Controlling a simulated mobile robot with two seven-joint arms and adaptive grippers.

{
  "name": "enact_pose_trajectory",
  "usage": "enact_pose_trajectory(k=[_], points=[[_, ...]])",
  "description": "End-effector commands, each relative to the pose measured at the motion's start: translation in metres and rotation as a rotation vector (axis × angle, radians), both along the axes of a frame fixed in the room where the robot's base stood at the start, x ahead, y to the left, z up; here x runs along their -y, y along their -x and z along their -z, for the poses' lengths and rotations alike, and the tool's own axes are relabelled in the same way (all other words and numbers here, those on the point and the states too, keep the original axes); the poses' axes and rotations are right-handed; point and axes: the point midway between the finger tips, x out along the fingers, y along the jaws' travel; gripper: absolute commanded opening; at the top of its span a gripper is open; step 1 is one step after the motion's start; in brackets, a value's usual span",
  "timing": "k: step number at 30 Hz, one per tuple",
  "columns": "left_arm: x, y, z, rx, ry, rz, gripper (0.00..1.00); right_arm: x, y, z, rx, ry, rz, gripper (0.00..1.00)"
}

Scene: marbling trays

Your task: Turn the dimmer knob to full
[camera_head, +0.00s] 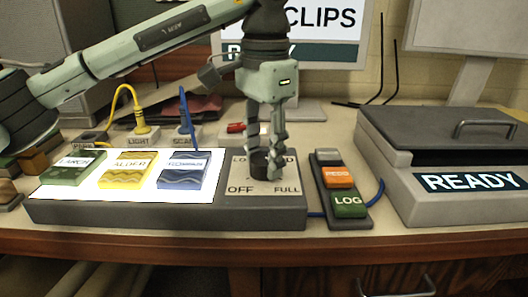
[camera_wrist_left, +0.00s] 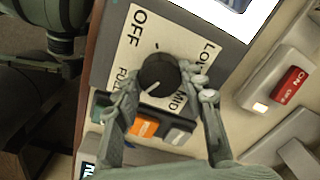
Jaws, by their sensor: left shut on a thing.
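The black round dimmer knob (camera_head: 259,162) stands on a pale label plate (camera_head: 250,187) at the right end of a grey light-panel box (camera_head: 150,212). The plate reads OFF, LOW, MID and FULL. In the left wrist view the knob (camera_wrist_left: 158,73) carries a white line that points down-left, between MID and FULL. My left gripper (camera_head: 266,168) reaches down from above and is shut on the knob; its fingers (camera_wrist_left: 160,90) lie at the knob's sides. Its fingers partly hide the knob and the LOW and MID words in the head view. My right gripper is not in view.
The panel's white top glows under green, yellow and blue blocks (camera_head: 127,171). Right of the box are a button strip (camera_head: 324,165) with orange and green LOG buttons, and a grey lidded case (camera_head: 440,150) marked READY. Behind stands a red switch (camera_wrist_left: 290,84).

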Motion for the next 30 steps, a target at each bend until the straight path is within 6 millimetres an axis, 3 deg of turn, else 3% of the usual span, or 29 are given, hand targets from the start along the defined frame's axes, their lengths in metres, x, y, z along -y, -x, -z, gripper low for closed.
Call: enact_pose_trajectory(k=[21, 22, 26, 30], points=[[0.0001, -0.0008, -0.0017, 0.003, 0.003, 0.072, 0.11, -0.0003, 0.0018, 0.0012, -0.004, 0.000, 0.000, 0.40], [0.0001, -0.0008, -0.0017, 0.003, 0.003, 0.072, 0.44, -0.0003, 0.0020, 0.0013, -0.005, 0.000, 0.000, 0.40], [0.0000, -0.0005, -0.0012, 0.003, 0.002, 0.072, 0.60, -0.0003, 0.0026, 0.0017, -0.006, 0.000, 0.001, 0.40], [0.0000, -0.0003, -0.0007, 0.002, 0.001, 0.072, 0.61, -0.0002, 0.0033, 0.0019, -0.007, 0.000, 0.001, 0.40]])
